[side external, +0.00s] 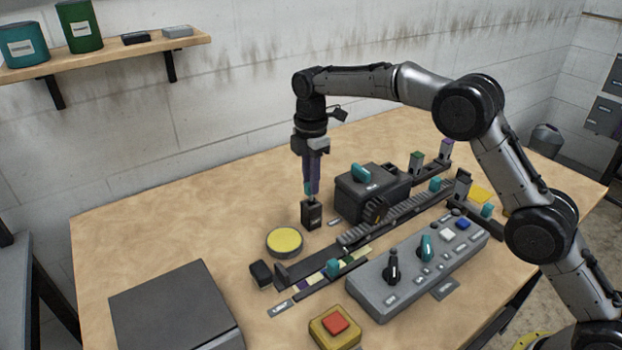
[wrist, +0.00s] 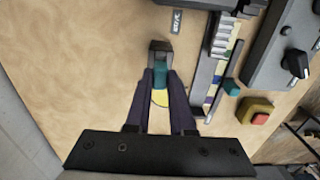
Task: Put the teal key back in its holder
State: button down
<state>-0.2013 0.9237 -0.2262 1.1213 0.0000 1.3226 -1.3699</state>
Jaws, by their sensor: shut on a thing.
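The teal key (side external: 308,188) is between the fingertips of my gripper (side external: 312,184), which points straight down and is shut on it. The small black block-shaped holder (side external: 311,216) stands upright on the table directly below. The key's lower end is at the holder's top; I cannot tell whether it is inside the slot or just above it. In the wrist view the teal key (wrist: 159,78) shows between the purple fingers of my gripper (wrist: 159,88), with the dark holder (wrist: 160,47) just beyond it.
A yellow round pad (side external: 285,241) lies in front of the holder. A black box with a teal knob (side external: 361,173) stands close at right. A rail track (side external: 390,217), a grey control panel (side external: 420,262) and a red button (side external: 335,320) are further right and front.

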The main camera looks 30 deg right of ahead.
jog(key=shift+f, duration=1.4)
dwell(0.4)
jog(key=shift+c, duration=1.1)
grip_release()
jog(key=shift+r, duration=0.15)
jog(key=shift+r, duration=3.4)
